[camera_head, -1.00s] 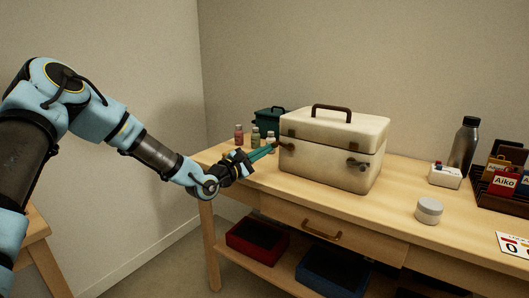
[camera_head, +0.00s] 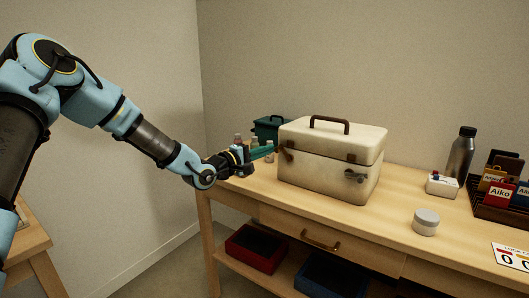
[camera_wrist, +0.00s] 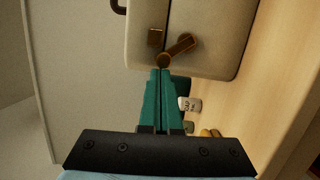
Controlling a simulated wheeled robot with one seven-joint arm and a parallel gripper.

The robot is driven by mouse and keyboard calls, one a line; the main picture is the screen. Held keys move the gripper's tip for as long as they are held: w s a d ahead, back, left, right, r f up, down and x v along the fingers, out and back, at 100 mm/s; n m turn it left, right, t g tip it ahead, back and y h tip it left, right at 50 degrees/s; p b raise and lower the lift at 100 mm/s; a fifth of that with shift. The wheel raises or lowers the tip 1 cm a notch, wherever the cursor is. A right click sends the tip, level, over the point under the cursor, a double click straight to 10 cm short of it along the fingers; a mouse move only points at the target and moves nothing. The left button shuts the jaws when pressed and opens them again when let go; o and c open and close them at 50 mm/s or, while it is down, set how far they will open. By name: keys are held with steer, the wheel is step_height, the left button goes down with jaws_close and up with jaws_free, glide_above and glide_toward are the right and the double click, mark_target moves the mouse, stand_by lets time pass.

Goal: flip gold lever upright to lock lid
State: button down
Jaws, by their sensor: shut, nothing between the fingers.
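The cream case (camera_head: 330,182) stands on the wooden table with its lid down. On its left end is a bronze-gold lever (camera_head: 287,154). In the wrist view, which shows the case (camera_wrist: 216,58) sideways, the lever (camera_wrist: 180,48) lies at a slant, its round knob toward my fingers. A small brown catch plate (camera_wrist: 155,38) sits beside it, across the lid seam. My gripper (camera_head: 273,150) has teal fingers, shut and empty. In the wrist view the fingertips (camera_wrist: 162,74) are right at the knob; I cannot tell whether they touch it.
Small bottles (camera_head: 238,141) and a teal box (camera_head: 268,127) stand behind my gripper. A grey latch (camera_head: 354,176) is on the case front. A round tin (camera_head: 425,222), a bottle (camera_head: 460,154) and a card rack (camera_head: 492,207) stand to the right.

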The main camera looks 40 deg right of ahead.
steer(key=m, duration=0.1)
steer(key=s+r+m, duration=0.1)
steer(key=m, duration=0.2)
steer(key=shift+s+d+r+m+y+p, duration=0.15)
steer(key=shift+s+r+m+y+p, duration=0.15)
steer(key=shift+s+y, duration=0.1)
steer(key=shift+w, duration=0.1)
